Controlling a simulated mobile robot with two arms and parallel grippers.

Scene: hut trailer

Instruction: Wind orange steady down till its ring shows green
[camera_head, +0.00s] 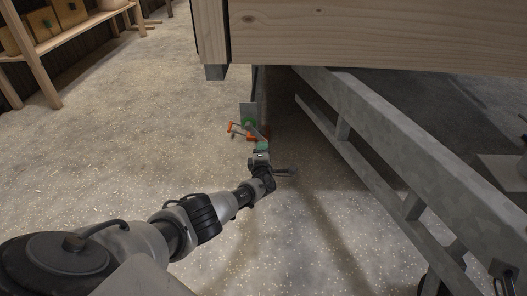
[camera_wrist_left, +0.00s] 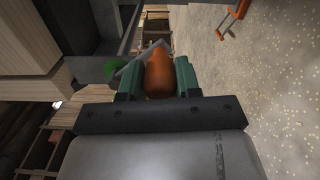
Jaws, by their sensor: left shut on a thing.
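My left gripper (camera_head: 262,147) reaches out under the trailer's near corner, low over the floor. In the left wrist view its green-padded fingers (camera_wrist_left: 160,80) are shut on a rounded orange handle (camera_wrist_left: 159,74). A grey metal piece shows just behind the handle. A green round part (camera_wrist_left: 116,68), perhaps the ring, shows beside it; in the head view green (camera_head: 249,121) shows at the upright grey plate. Orange parts (camera_head: 235,128) of the steady stick out left of the gripper in the head view. The steady's foot is hard to make out.
The trailer's wooden wall (camera_head: 380,35) hangs above, and a grey steel frame rail (camera_head: 400,150) slopes along the right. Another orange piece (camera_wrist_left: 235,18) shows over the floor in the wrist view. Wooden shelving (camera_head: 60,50) stands at far left. The speckled floor (camera_head: 130,130) on the left is clear.

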